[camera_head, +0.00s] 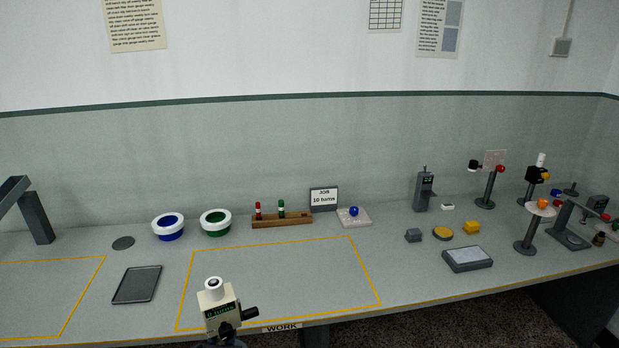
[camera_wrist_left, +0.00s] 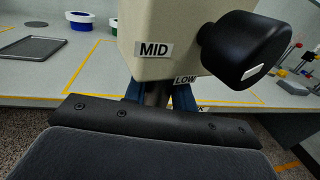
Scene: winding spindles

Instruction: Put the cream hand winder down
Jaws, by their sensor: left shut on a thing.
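The cream hand winder (camera_head: 217,304) is at the bottom of the head view, at the front edge of the yellow-outlined WORK area. It has a white top, a black crank knob and a small display reading 0 turns. In the left wrist view the winder (camera_wrist_left: 170,38) fills the top, with MID and LOW labels and the large black knob (camera_wrist_left: 245,45). My left gripper (camera_wrist_left: 158,95) is shut on the winder's lower part; its blue fingers show below the cream body. In the head view the left gripper (camera_head: 226,340) is mostly hidden beneath the winder. My right gripper is not in view.
The WORK area (camera_head: 290,280) outlined in yellow is bare behind the winder. A dark tray (camera_head: 137,285) lies to its left. Blue (camera_head: 168,227) and green (camera_head: 215,223) spools, a wooden spindle rack (camera_head: 282,220) and a 10 turns sign (camera_head: 324,197) stand behind. Several stands crowd the right.

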